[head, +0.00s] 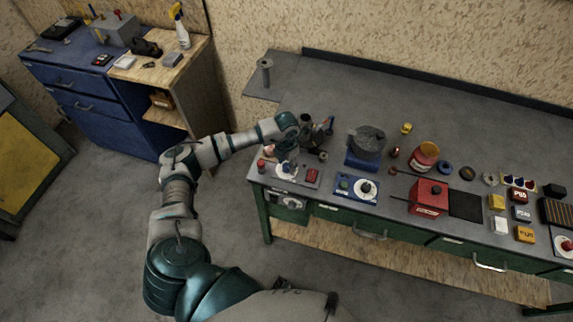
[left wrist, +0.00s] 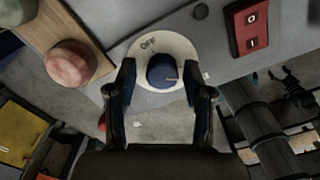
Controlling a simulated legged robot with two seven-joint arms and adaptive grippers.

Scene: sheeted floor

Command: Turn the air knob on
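A dark blue knob (left wrist: 162,72) sits on a round white dial plate (left wrist: 150,45) marked OFF in the left wrist view. A pale pointer mark on the knob faces right. In the head view the white dial plate (head: 284,174) is at the workbench's left end, partly hidden by my gripper. My left gripper (head: 288,158) is above it, pointing down. In the left wrist view its two fingers (left wrist: 160,75) are apart, one on each side of the knob; I cannot tell whether they touch it. My right gripper is not in view.
A red button (head: 262,165) is left of the dial and a red switch box (head: 312,177) right of it. A blue panel with another knob (head: 365,187), a vise (head: 366,144) and a red box (head: 429,197) stand farther right on the grey workbench (head: 330,85).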

